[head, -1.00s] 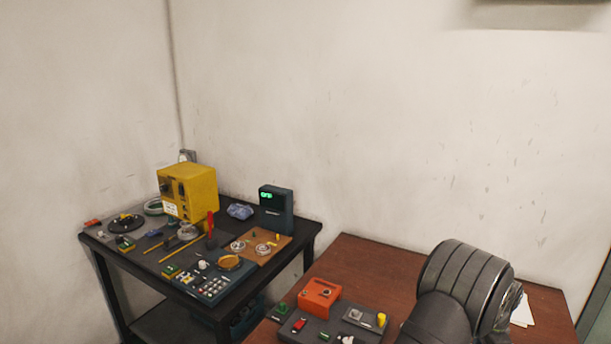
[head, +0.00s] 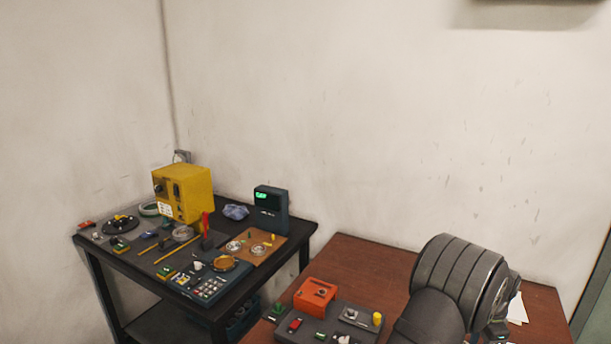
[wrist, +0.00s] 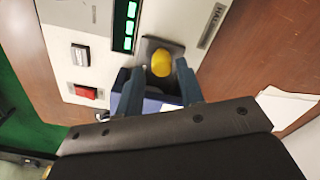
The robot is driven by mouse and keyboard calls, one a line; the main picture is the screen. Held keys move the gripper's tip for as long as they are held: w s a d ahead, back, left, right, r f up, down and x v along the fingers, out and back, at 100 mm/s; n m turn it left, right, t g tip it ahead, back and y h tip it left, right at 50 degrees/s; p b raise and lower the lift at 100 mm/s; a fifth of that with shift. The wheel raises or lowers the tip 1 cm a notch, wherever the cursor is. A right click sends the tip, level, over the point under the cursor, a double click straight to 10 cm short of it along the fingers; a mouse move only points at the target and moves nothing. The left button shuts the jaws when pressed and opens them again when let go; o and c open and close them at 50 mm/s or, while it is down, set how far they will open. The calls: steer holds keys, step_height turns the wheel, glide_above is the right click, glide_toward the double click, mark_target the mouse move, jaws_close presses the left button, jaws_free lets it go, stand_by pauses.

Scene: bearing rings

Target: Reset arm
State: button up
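In the wrist view, my gripper (wrist: 158,72) shows two dark blue-grey fingers standing apart, with a visible gap between them. A yellow rounded knob (wrist: 161,63) on a dark grey base shows in the gap, beyond the fingertips. I see nothing clamped between the tips. A blue-violet surface lies lower between the fingers; I cannot tell what it is. In the head view, my dark ribbed arm stands over the brown table (head: 385,262) at lower right, and my gripper is out of sight there.
The wrist view shows a pale panel with a green display (wrist: 126,25) and a red switch (wrist: 86,92). In the head view, a black bench (head: 262,262) at left carries a yellow box (head: 182,195), a dark display unit (head: 271,210) and small parts. An orange box (head: 315,296) sits on the brown table.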

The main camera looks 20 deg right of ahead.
steer(key=f, duration=0.1)
steer(key=w+f, duration=0.1)
steer(key=shift+a+f, duration=0.3)
steer(key=shift+a, duration=0.1)
steer(key=w+a, duration=0.7)
steer(key=shift+a, duration=0.15)
step_height(320, 180, up, 5)
steer(key=shift+w+f, duration=0.1)
steer(key=shift+r, duration=0.35)
